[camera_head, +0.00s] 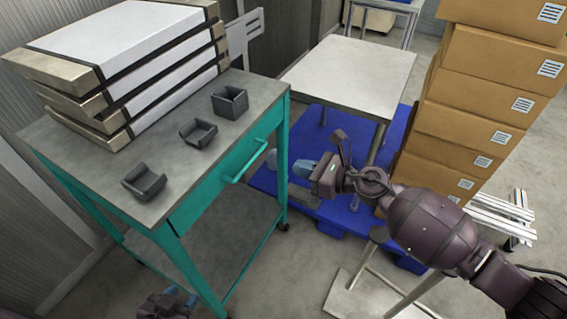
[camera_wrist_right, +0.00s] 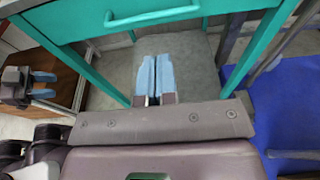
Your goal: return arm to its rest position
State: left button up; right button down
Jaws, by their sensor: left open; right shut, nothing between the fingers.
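My right arm (camera_head: 430,225) reaches in from the right in the head view. Its gripper (camera_head: 304,168) has blue fingers and is beside the teal cart, over the blue pallet in the picture. In the right wrist view the two blue fingers (camera_wrist_right: 155,72) lie side by side, shut with nothing between them, in front of the cart's lower shelf. My left gripper (camera_head: 178,300) shows only partly at the bottom edge of the head view, near the cart's front legs. It also shows at the left of the right wrist view (camera_wrist_right: 40,85), open and empty.
The teal cart's grey top (camera_head: 100,175) carries stacked flat cases (camera_head: 130,60) and several dark open holders (camera_head: 198,132). A blue pallet (camera_head: 265,180), a white table (camera_head: 350,75) and tall stacked cardboard boxes (camera_head: 470,105) stand close to my right arm.

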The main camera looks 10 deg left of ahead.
jog(key=shift+v, duration=1.45)
